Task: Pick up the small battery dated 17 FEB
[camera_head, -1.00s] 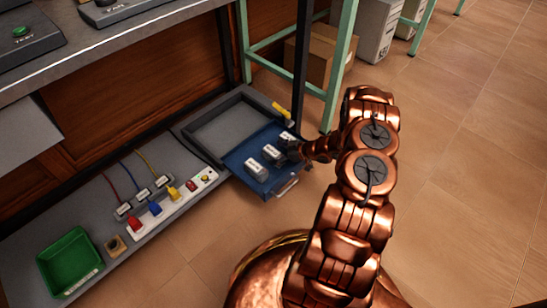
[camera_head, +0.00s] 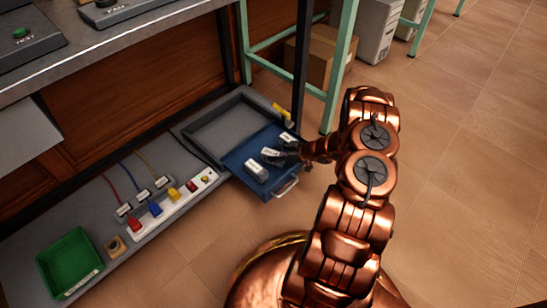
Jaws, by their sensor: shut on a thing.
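Three small white-and-grey batteries are at the blue drawer (camera_head: 236,161). The near one (camera_head: 256,172) and the far one (camera_head: 287,140) rest in it. The middle battery (camera_head: 270,154) sits between them, turned and tilted, with its label toward the camera. The label prints are too small to read, so I cannot tell which one says 17 FEB. My gripper (camera_head: 282,157) reaches in from the right and is shut on the middle battery. Its fingers are small and dark here and partly hide that battery. I cannot tell whether the battery is clear of the drawer floor.
The drawer has a metal handle (camera_head: 287,187) at its front. A grey open tray (camera_head: 215,125) lies behind it. A power strip (camera_head: 172,204) with coloured plugs and a green bin (camera_head: 69,263) are to the left. A teal table leg (camera_head: 340,70) stands behind my arm. Open floor lies right.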

